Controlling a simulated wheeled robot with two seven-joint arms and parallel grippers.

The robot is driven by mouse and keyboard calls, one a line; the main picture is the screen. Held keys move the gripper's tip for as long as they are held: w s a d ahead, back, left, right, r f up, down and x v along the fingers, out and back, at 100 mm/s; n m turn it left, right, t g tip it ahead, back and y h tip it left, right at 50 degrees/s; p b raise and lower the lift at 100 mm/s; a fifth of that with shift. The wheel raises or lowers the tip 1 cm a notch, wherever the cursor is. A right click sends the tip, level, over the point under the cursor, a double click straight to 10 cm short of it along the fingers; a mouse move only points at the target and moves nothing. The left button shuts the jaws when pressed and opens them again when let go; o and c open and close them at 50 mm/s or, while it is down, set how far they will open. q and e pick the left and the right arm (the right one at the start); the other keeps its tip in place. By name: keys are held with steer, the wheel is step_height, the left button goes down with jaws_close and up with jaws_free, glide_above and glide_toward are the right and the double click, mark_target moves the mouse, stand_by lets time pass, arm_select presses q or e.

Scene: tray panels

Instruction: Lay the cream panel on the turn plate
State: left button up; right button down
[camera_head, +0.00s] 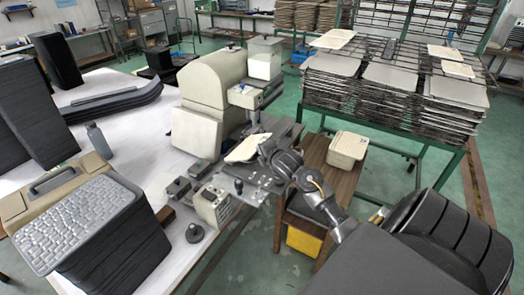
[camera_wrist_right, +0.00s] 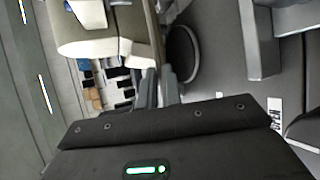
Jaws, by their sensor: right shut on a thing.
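The cream panel (camera_head: 247,149) is a thin, pale sheet held at one edge by my right gripper (camera_head: 265,151), in front of the cream machine. In the right wrist view, the panel (camera_wrist_right: 100,46) reaches left from between the two dark fingers (camera_wrist_right: 160,88), which are shut on its edge. A dark round disc (camera_wrist_right: 184,62) shows beside the panel there; it looks like the turn plate, but I cannot tell for sure. In the head view the panel and gripper hide that spot. I cannot tell the gap below the panel. My left gripper is not in view.
The cream machine (camera_head: 205,95) stands close behind the panel. A control box with a knob (camera_head: 212,205) stands in front. A wooden stand with a cream box (camera_head: 348,147) is on the right. Racks of stacked trays (camera_head: 385,95) stand behind it. A keyboard-like pad (camera_head: 78,222) tops a dark stack at left.

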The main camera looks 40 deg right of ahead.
stand_by(0.3)
steer(key=c, duration=1.5)
jaws_free()
steer(key=shift+s, duration=0.1)
steer(key=b+v, duration=0.1)
steer(key=v, duration=0.9)
steer(key=shift+s+a, duration=0.1)
steer(key=shift+s, duration=0.25)
